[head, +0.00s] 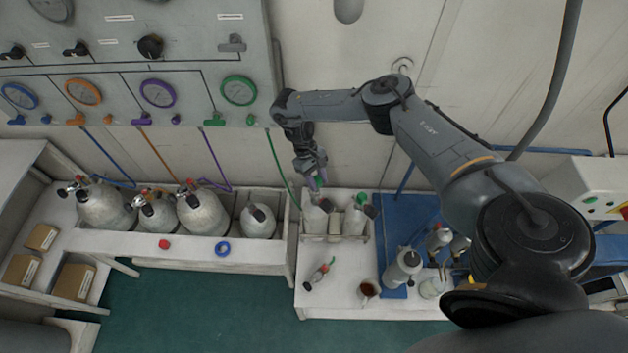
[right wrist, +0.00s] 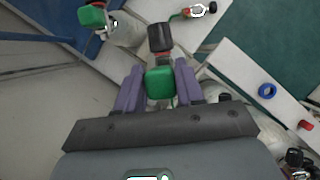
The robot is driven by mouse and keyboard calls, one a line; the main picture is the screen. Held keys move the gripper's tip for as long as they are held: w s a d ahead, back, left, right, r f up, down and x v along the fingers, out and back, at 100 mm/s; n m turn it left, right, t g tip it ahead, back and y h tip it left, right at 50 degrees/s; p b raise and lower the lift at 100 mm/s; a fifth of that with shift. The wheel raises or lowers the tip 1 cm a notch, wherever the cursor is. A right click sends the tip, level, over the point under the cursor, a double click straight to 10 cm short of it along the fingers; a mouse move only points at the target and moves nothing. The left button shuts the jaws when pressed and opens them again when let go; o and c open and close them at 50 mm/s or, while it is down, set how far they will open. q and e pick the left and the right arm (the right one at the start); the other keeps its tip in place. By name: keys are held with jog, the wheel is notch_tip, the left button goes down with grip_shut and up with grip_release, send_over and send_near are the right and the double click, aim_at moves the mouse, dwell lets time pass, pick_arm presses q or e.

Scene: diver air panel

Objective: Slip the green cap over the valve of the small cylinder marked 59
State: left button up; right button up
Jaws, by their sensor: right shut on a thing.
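My right gripper (head: 316,178) points down over the left small cylinder (head: 314,220) in the white rack. In the right wrist view its purple fingers (right wrist: 158,88) are shut on the green cap (right wrist: 160,82). The cap is over the valve end of that cylinder, beside its black knob (right wrist: 160,37). I cannot tell whether the cap is on the valve or just above it. A second small cylinder (head: 354,220) stands to its right, with a green top (right wrist: 92,15). No number 59 is legible on either. My left gripper is not in view.
Several larger grey cylinders (head: 204,212) stand in the bench on the left. A red cap (head: 165,244) and a blue ring (head: 222,248) lie on its front ledge. A small valve fitting (head: 319,274) and a brown cup (head: 369,288) are on the white bench in front.

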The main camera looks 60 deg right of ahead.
jog(key=shift+f+b, duration=1.05)
jog(key=shift+b, duration=0.15)
jog(key=shift+r, duration=0.1)
jog(key=shift+p, duration=0.35)
jog(key=shift+f, duration=0.2)
jog(key=shift+f, duration=0.1)
jog(key=shift+f, duration=0.5)
jog(key=shift+f+b, duration=0.1)
jog(key=shift+b, duration=0.2)
jog(key=shift+p, duration=0.3)
